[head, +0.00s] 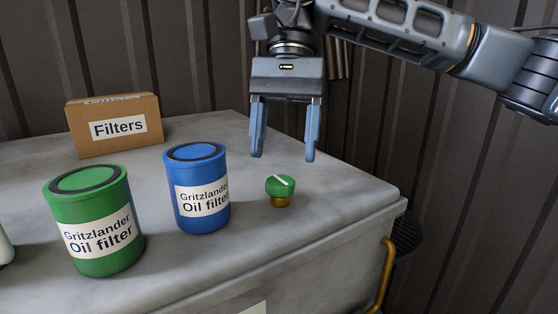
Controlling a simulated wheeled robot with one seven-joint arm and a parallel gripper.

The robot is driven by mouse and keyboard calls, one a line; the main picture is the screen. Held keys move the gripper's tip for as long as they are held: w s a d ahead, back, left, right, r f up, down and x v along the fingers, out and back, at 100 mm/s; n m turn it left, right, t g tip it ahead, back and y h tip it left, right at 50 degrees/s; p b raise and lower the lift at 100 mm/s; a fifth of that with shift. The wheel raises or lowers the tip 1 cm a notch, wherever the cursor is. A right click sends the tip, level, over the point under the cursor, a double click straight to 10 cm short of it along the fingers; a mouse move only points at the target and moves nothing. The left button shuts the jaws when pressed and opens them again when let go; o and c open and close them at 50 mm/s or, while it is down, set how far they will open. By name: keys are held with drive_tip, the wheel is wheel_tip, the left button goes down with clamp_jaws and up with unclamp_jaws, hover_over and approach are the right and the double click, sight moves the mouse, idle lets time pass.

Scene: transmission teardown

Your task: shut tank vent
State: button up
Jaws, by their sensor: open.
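The tank vent (280,190) is a small green knob with a white line on its top and a brass-coloured base. It stands on the grey tank top near the right front edge. The white line runs slantwise across the knob. My gripper (283,156) points down with its two blue fingers apart and nothing between them. It hangs above the vent, and the fingers do not touch it. No part of the knob is hidden by the gripper.
A blue oil filter can (197,190) stands left of the vent. A green oil filter can (93,222) stands farther left. A Filters box (115,126) is at the back left. A yellow pipe (385,275) runs down the right side. The grey top (340,190) right of the vent is clear.

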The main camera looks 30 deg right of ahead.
sight(280, 180)
drive_tip(key=shift+x, duration=1.95)
drive_tip(key=shift+c, duration=0.4)
drive_tip(key=c, duration=1)
